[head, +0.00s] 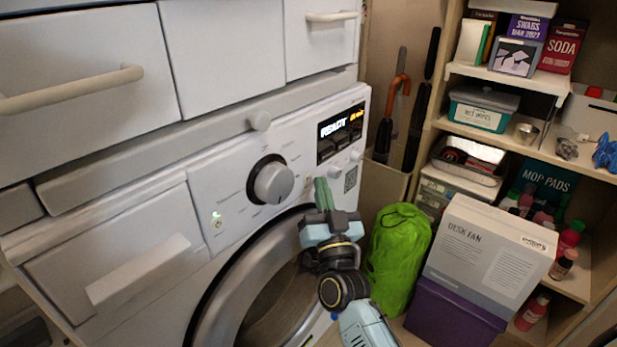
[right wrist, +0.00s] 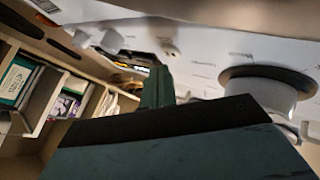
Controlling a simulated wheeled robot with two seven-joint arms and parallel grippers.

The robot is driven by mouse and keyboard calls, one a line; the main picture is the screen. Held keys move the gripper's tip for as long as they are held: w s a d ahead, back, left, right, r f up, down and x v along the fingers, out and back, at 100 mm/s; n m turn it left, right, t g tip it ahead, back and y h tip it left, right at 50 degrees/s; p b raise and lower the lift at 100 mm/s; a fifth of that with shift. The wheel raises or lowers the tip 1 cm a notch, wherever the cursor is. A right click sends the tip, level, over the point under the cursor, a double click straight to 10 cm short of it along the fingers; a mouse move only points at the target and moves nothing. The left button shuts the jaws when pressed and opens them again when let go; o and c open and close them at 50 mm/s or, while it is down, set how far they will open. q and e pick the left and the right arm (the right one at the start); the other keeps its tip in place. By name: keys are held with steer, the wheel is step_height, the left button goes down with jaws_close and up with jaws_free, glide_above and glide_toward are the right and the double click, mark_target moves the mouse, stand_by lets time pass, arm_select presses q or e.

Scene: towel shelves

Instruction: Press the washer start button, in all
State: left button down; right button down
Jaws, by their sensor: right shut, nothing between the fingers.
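The white washer (head: 232,190) has a slanted control panel with a large round knob (head: 271,183) and a lit display (head: 341,131) that reads "READY". Small round buttons (head: 337,172) sit under the display. A small button with a green light (head: 217,222) sits at the panel's left end. No label marks the start button legibly. My right gripper (head: 323,192) is shut and empty, its green fingers pointing up in front of the panel's lower edge, right of the knob. In the right wrist view the fingers (right wrist: 158,88) show between the display (right wrist: 135,58) and the knob (right wrist: 262,88); contact cannot be told.
The round washer door (head: 225,305) is below the panel. White drawers with handles (head: 75,90) are above. A green bag (head: 398,252), a fan box (head: 487,255) on a purple box (head: 450,318), and filled shelves (head: 505,82) stand at the right.

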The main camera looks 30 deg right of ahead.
steer(key=shift+w, duration=0.15)
steer(key=shift+w+a, duration=0.15)
steer(key=shift+w, duration=0.1)
